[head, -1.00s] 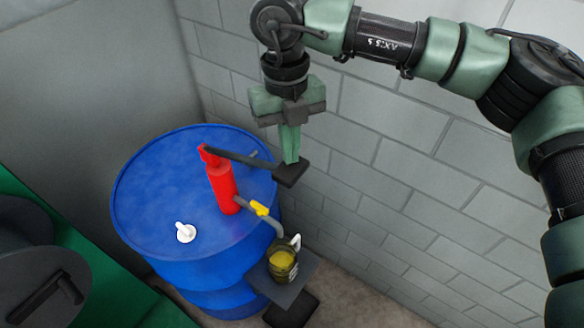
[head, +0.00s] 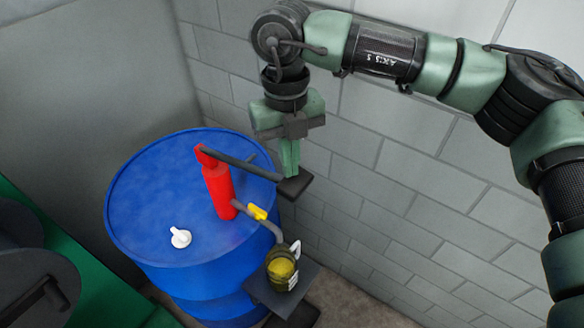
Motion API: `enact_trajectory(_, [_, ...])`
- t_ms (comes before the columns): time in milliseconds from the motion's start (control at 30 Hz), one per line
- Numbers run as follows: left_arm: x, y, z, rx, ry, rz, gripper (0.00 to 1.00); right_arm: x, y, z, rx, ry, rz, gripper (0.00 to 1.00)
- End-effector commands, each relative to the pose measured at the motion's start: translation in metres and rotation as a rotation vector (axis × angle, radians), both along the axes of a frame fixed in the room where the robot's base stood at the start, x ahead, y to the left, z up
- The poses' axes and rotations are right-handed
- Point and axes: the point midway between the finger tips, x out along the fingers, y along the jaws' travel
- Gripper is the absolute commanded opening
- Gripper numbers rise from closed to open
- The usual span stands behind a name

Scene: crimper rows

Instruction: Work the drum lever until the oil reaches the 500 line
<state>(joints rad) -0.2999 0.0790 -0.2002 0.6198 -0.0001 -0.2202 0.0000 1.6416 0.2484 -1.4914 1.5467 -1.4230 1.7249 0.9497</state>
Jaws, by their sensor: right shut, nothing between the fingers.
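A blue drum (head: 165,205) carries a red pump (head: 219,190) on its lid. The dark drum lever (head: 240,165) runs from the pump top to the right and slopes down towards a black pad (head: 294,187). My right gripper (head: 290,173) is shut and empty, pointing down, with its fingertips at the pad; exact contact is hard to tell. A grey spout with a yellow fitting (head: 257,212) leads down to a dark jug (head: 282,267) with a white handle. Yellow oil (head: 281,269) shows inside the jug. Its graduation lines cannot be read. My left gripper is out of view.
The jug stands on a small dark shelf (head: 308,284) beside the drum. A white cap (head: 180,237) sits on the drum lid. A grey block wall (head: 400,200) rises close behind and to the right. Green and dark equipment (head: 85,285) stands at lower left.

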Motion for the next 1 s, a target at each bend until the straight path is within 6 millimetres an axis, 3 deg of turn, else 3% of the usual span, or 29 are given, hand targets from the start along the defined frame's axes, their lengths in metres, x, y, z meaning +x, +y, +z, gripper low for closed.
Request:
enact_trajectory(300, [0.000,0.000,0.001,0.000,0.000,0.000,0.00,0.027,0.010,0.009,-0.001,0.001,-0.001,0.00])
enact_trajectory(667, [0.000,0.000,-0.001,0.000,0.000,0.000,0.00,0.029,0.010,0.012,-0.002,-0.002,-0.002,0.00])
enact_trajectory(1000, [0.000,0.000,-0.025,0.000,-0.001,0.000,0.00,0.033,0.013,0.063,-0.001,-0.004,0.000,0.00])
